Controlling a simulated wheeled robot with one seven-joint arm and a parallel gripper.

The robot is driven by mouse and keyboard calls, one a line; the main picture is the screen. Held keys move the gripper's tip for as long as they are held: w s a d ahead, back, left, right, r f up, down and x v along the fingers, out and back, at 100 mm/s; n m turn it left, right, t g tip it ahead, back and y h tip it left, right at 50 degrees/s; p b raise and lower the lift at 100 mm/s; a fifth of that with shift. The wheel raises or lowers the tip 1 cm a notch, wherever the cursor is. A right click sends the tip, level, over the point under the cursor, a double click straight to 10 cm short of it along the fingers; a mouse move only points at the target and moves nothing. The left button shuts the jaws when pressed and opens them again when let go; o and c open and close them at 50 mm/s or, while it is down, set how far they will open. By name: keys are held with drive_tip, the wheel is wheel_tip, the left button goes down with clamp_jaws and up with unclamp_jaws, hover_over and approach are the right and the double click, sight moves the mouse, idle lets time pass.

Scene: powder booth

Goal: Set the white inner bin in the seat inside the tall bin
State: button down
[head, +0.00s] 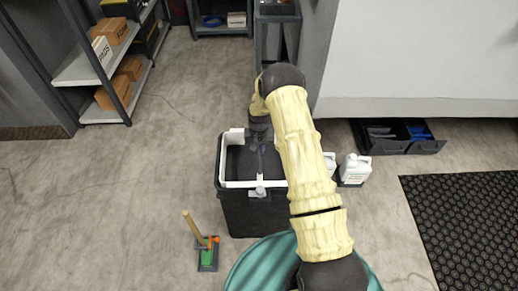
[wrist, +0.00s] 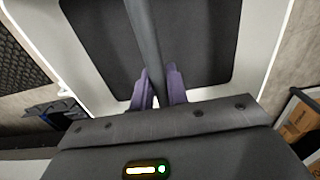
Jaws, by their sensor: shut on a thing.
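The tall bin (head: 252,214) is dark and stands upright on the floor in the head view. The white inner bin (head: 237,184) shows as a white rim at its mouth, around a dark inside. In the wrist view its pale rim (wrist: 256,60) frames a dark floor. A dark bar (wrist: 146,45), seemingly its handle, crosses over the opening. My gripper (wrist: 160,88) is above the opening, its purple fingers shut on this bar. In the head view my arm hides the right side of both bins. The seat is hidden, and I cannot tell whether the inner bin rests in it.
White jugs (head: 355,168) stand right of the bin. A small green and orange tool with a wooden handle (head: 206,251) is at front left. Shelves with boxes (head: 108,55), open dark drawers (head: 395,135) and a black mat (head: 468,215) lie around. The left floor is mostly clear.

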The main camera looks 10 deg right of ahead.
drive_tip(key=shift+f, duration=0.2)
idle(0.5)
drive_tip(key=shift+f+b, duration=0.35)
drive_tip(key=shift+f, duration=0.25)
idle(0.5)
drive_tip(key=c, duration=1.3)
unclamp_jaws()
wheel_tip(320, 180, up, 17)
drive_tip(key=shift+r, duration=0.2)
